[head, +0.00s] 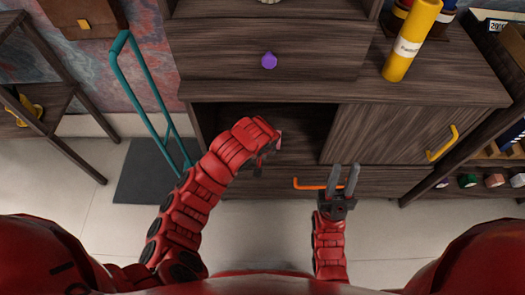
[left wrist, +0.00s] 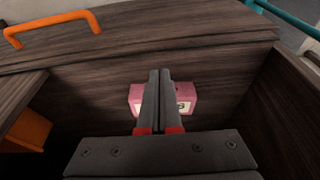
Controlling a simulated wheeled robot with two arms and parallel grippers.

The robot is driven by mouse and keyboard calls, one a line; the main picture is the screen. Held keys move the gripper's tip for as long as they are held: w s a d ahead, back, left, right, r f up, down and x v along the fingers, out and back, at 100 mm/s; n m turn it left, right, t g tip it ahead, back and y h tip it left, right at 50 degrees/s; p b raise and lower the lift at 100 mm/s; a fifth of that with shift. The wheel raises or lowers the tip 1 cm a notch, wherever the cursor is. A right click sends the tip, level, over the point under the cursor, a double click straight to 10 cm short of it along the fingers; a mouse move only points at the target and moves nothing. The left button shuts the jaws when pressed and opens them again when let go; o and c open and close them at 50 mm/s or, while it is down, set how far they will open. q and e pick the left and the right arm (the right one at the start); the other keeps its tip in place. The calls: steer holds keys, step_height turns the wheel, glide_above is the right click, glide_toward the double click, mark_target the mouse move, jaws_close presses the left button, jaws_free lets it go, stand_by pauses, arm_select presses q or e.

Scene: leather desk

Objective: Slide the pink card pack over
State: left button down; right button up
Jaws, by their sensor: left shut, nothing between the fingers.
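The pink card pack (left wrist: 183,98) is a small pink box with a pale marked label. It sits inside the dark wooden cabinet compartment in the left wrist view, partly hidden behind my left gripper (left wrist: 160,74). The left fingers are shut together with nothing between them and lie across the middle of the pack; I cannot tell whether they touch it. In the head view my left arm reaches into the open cabinet, and its fingers are mostly hidden. My right gripper (head: 345,172) is open and empty, in front of the cabinet near the orange handle (head: 310,184).
The cabinet's right side is covered by a wooden door (head: 385,138) with a yellow handle (head: 442,143). An orange object (left wrist: 27,128) shows at the compartment's left in the wrist view. A yellow cylinder (head: 411,42) stands on top. A teal frame (head: 148,82) stands left of the cabinet.

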mark_target(262, 163)
arm_select(q)
steer(key=b+x, duration=0.1)
steer(key=x, duration=0.3)
steer(key=shift+s+f, duration=0.1)
steer(key=shift+w+d+b, duration=0.1)
steer(key=shift+w+b, duration=0.2)
steer(key=shift+w, duration=0.9)
steer(key=shift+w+r, duration=0.25)
steer(key=shift+w, duration=0.65)
steer(key=shift+b, duration=0.3)
steer(key=w+b, duration=0.1)
steer(key=w, duration=0.1)
steer(key=shift+w+f+b, duration=0.1)
steer(key=shift+w+b, duration=0.2)
steer(key=shift+b, duration=0.1)
steer(key=shift+w+d+b, duration=0.1)
steer(key=shift+w+b, duration=0.2)
steer(key=shift+w, duration=0.35)
